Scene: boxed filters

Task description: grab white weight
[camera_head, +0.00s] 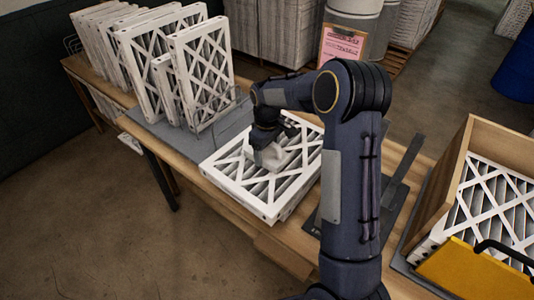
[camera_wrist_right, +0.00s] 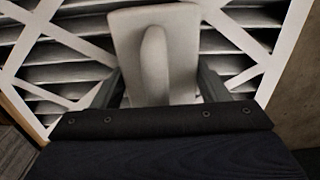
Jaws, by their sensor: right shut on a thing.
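The white weight (camera_head: 270,156) is a pale block with a raised ridge-like handle, on or just above the top filter (camera_head: 236,189) lying flat on the table. In the right wrist view the weight (camera_wrist_right: 155,50) sits between the two dark fingers. My right gripper (camera_head: 265,143) reaches down over the filter and is shut on the weight; in the right wrist view the gripper (camera_wrist_right: 155,92) has a finger on each side of it. I cannot tell whether the weight touches the filter. My left gripper is not in view.
Several upright filters (camera_head: 204,75) stand in a rack on the table's left. A wooden box (camera_head: 440,190) with filters and a yellow part (camera_head: 478,272) is at the right. A pink sheet on a clipboard (camera_head: 342,43) stands behind. The table edge (camera_head: 240,218) is in front.

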